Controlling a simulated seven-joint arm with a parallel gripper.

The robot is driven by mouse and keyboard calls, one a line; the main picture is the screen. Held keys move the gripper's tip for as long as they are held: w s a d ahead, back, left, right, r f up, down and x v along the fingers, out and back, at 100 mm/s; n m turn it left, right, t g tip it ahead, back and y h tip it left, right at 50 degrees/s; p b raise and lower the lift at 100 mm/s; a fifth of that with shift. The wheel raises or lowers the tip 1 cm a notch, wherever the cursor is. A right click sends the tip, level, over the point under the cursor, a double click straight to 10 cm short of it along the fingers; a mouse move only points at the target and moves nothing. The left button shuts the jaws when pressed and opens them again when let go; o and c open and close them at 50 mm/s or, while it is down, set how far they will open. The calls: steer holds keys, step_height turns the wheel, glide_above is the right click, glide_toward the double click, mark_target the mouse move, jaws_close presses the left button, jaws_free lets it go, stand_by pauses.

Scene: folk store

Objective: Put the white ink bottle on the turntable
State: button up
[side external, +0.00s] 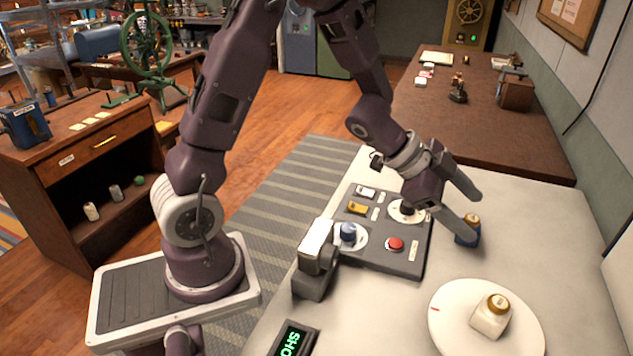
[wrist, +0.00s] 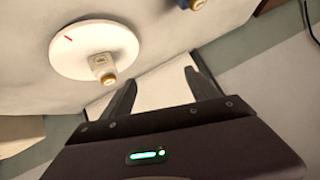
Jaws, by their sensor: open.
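The white ink bottle (side external: 490,317), with a tan cap, stands on the white turntable (side external: 450,325) at the lower right of the side view. In the wrist view the bottle (wrist: 102,65) appears near the edge of the turntable (wrist: 80,50), which has a red mark. My gripper (side external: 474,205) is open and empty, up and back from the turntable and apart from the white bottle. Its two spread fingers (wrist: 158,83) show in the wrist view with nothing between them.
A blue ink bottle (side external: 467,232) stands on the table (side external: 530,230) close to one fingertip; whether they touch is unclear. A dark control panel (side external: 378,254) with a red button, blue knob and dials lies left of it. The table right of the blue bottle is clear.

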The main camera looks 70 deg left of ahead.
steer(key=s+a+r+n+t+y, duration=0.1)
steer(key=s+a+r+n+y, duration=0.45)
steer(key=a+r+y, duration=0.35)
steer(key=s+d+r+n+g+h, duration=0.1)
steer(key=s+d+n+g, duration=0.1)
steer(key=s, duration=0.9)
steer(key=s+d+r+n+g+h, duration=0.1)
steer(key=s+d+n+h, duration=0.1)
steer(key=s, duration=1)
steer(key=shift+s+n+g, duration=0.15)
steer(key=shift+n+g, duration=0.25)
steer(key=shift+n, duration=0.35)
